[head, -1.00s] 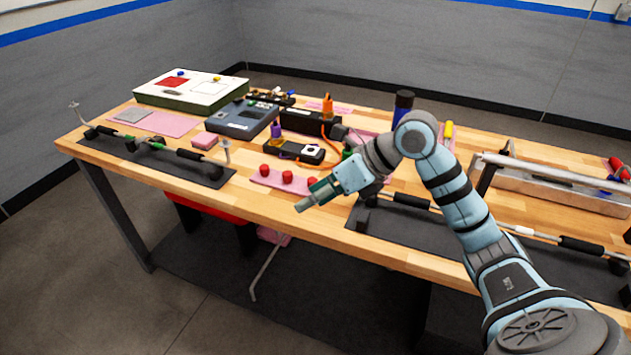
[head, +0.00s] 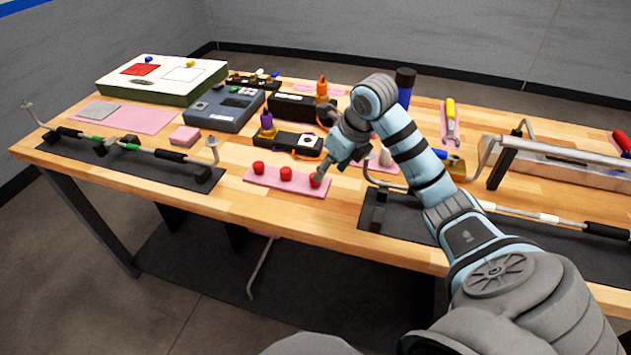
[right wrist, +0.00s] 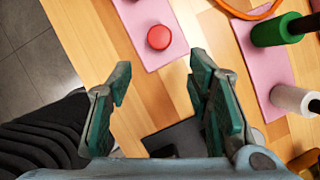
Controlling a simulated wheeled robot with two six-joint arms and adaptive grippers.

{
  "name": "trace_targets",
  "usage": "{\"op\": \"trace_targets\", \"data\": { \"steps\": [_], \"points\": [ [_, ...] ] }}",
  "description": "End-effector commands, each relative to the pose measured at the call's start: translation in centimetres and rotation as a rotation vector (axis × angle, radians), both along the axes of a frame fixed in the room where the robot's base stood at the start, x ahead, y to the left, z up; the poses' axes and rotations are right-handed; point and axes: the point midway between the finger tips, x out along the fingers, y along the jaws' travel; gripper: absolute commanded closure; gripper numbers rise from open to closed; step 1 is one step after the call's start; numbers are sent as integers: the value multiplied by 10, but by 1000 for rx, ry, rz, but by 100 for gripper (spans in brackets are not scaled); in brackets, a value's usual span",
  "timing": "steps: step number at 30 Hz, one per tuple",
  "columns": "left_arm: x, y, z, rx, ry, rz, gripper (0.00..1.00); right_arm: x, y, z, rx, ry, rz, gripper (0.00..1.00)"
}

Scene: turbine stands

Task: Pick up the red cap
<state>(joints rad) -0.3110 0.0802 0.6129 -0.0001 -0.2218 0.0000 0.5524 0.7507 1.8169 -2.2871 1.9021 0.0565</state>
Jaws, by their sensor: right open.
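Three red caps stand in a row on a pink mat (head: 250,181) near the table's front edge: a left cap (head: 258,168), a middle cap (head: 286,173) and a right cap (head: 315,181). My right gripper (head: 324,172) is open and empty, close to the right cap and partly overlapping it in the head view. In the right wrist view the open fingers (right wrist: 160,78) are spread apart, and one red cap (right wrist: 159,37) lies beyond the tips, not between them. My left gripper is not in view.
A green cylinder (right wrist: 275,30) and a white cylinder (right wrist: 292,99) lie right of the gripper. Dark mats with rods lie on either side. Bare wood shows before the pink mat.

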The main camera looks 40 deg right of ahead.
Motion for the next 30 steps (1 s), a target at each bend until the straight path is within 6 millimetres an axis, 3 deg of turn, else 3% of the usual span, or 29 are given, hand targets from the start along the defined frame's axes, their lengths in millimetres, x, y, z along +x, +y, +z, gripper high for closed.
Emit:
{"op": "trace_targets", "data": {
  "steps": [9, 16, 23, 30],
  "points": [
    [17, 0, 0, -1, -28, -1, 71, 29, 7, -44, 2, 1, 3, 54],
    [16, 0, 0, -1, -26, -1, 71, 31, 8, -48, 0, -1, 5, 54],
    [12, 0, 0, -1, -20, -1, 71, 31, 8, -47, 1, -1, 6, 89],
    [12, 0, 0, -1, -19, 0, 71, 31, 8, -47, 1, -1, 6, 94]
  ]
}}
